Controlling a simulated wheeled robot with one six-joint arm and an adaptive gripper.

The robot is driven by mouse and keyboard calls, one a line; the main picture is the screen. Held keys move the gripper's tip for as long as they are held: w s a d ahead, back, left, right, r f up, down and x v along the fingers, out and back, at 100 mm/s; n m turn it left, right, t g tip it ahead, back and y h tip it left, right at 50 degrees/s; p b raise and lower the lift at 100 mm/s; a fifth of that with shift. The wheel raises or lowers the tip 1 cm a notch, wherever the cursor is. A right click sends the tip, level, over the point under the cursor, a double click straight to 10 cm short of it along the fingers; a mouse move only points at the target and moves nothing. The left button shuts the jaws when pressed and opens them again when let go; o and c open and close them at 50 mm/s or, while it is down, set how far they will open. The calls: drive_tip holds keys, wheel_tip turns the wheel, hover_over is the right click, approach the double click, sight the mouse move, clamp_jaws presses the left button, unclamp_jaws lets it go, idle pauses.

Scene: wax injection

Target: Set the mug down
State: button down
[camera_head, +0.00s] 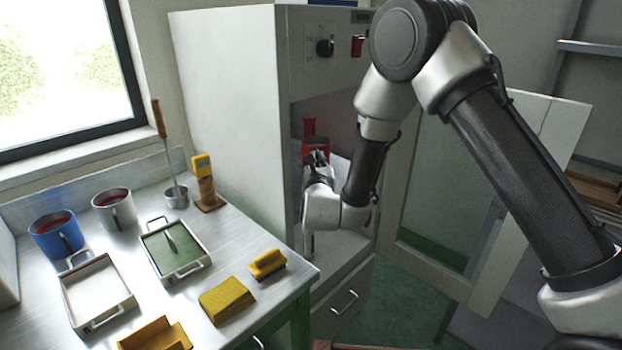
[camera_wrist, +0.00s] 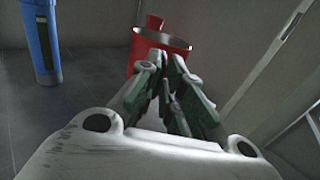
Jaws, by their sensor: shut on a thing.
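A red mug (camera_wrist: 160,45) is straight ahead of my gripper (camera_wrist: 172,75) in the wrist view, with the fingers closed at its near side. Its handle side and the contact are partly hidden by the fingers. In the head view the red mug (camera_head: 315,146) shows inside the open cabinet, just beyond my gripper (camera_head: 318,160). I cannot tell whether the mug's base touches the cabinet floor.
The white cabinet (camera_head: 225,120) has its glazed door (camera_head: 440,255) open at the right. A blue cylinder (camera_wrist: 42,40) stands left of the mug. The metal table (camera_head: 225,215) holds a blue mug (camera_head: 57,234), a grey mug (camera_head: 115,210), trays and yellow items.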

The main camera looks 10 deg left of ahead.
drive_tip(key=shift+d+f, duration=0.1)
drive_tip(key=shift+f, duration=3.1)
drive_tip(key=shift+f, duration=0.1)
drive_tip(key=c, duration=1.6)
unclamp_jaws()
drive_tip(key=shift+o, duration=0.2)
